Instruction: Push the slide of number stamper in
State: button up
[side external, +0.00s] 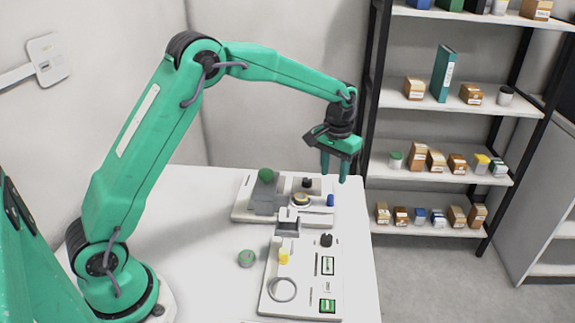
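My gripper (335,174) hangs above the right end of the rear white base plate (240,212), pointing down. Its two green fingers are apart, with nothing seen between them. The plate carries a grey block with a green ball knob (265,175), a round dial with a yellow ring (300,198), a black knob (307,183) and a blue cylinder (330,200). A pale block with a dark grey front part (287,228) sits at the plate's front edge. I cannot tell for sure which part is the number stamper or its slide.
A front white panel (305,295) carries a yellow knob (284,257), a black knob (326,240), a ring (282,289) and two green-framed displays. The white table (200,225) is clear further left. Shelves stand behind right.

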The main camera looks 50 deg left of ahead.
aim_at(331, 196)
jog(key=shift+f, duration=3.8)
grip_shut()
